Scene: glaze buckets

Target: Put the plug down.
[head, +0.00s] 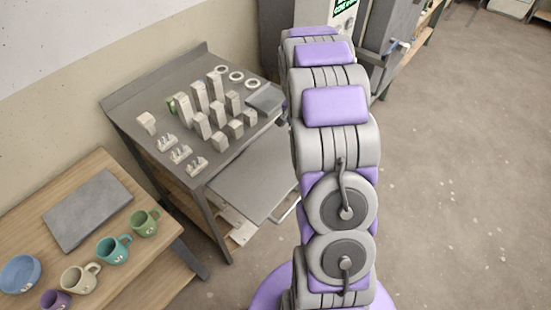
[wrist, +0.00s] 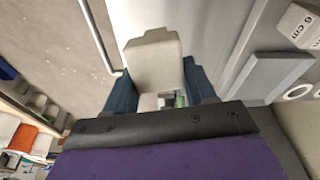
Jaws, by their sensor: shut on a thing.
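The plug (wrist: 153,63) is a cream, stepped block. In the wrist view it sits between the dark blue fingers of my gripper (wrist: 160,88), which is shut on it. A pale grey surface shows beyond the plug; I cannot tell whether the plug touches it. In the head view my arm hides the gripper and the plug.
A grey metal table (head: 140,98) holds cream kiln posts, white rings (head: 236,76), stilts and a dark slab (head: 264,98). A lower shelf (head: 240,185) is mostly bare. A wooden table (head: 140,200) at left bears mugs, a blue bowl (head: 20,274) and a grey slab (head: 88,210).

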